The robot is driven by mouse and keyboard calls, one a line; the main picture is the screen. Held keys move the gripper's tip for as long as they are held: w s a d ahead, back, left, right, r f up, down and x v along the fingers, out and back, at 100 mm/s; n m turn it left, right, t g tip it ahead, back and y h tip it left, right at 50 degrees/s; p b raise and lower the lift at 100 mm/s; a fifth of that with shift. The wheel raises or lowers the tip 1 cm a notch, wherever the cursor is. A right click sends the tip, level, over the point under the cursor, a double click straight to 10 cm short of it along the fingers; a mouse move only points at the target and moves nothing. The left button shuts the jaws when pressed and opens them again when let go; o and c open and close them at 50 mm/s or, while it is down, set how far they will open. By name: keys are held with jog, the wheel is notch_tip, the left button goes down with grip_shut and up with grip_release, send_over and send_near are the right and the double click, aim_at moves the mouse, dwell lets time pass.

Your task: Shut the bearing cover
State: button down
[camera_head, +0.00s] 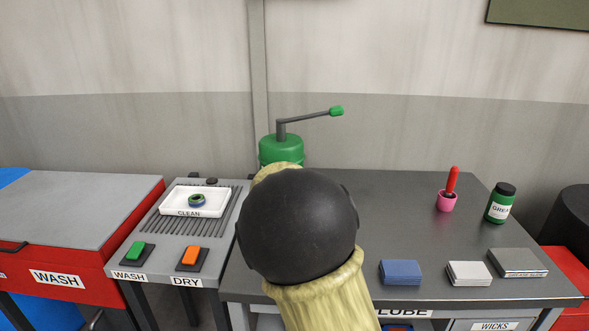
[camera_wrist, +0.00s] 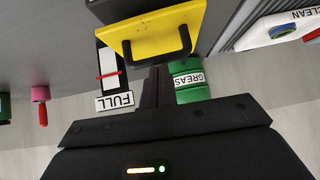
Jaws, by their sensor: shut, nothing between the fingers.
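In the wrist view, a yellow block or lid with a black bar handle (camera_wrist: 160,38) shows at the top centre; it looks like the bearing cover, but its hinge and how far it stands open cannot be told. My gripper (camera_wrist: 158,72) is shut and empty, its dark fingers pointing at the yellow part close by the handle. Whether they touch it cannot be told. In the head view my arm hides the gripper and the yellow part.
A green grease drum (camera_wrist: 188,80) and a FULL gauge (camera_wrist: 108,72) flank the fingers. On the dark bench (camera_head: 420,215) stand a pink cup (camera_head: 446,202), a grease jar (camera_head: 500,204) and several small boxes. The wash station (camera_head: 60,215) and a white CLEAN tray (camera_head: 178,207) with a ring are left.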

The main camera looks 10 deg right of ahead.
jog(key=f, duration=0.1)
jog(key=s+f, duration=0.1)
jog(key=f, duration=0.1)
jog(key=shift+s+a+g, duration=0.2)
jog(key=shift+s+g, duration=0.1)
jog(key=shift+g, duration=0.1)
notch_tip(320, 180, up, 6)
jog(key=w+r+p, duration=0.1)
jog(key=p, duration=0.2)
jog(key=s+a+f, duration=0.1)
jog(key=s+f, duration=0.2)
jog(key=s, duration=0.5)
jog(key=shift+s+a+f+t, duration=0.25)
jog(key=shift+s+a+t, duration=0.1)
jog(key=shift+a+t, duration=0.05)
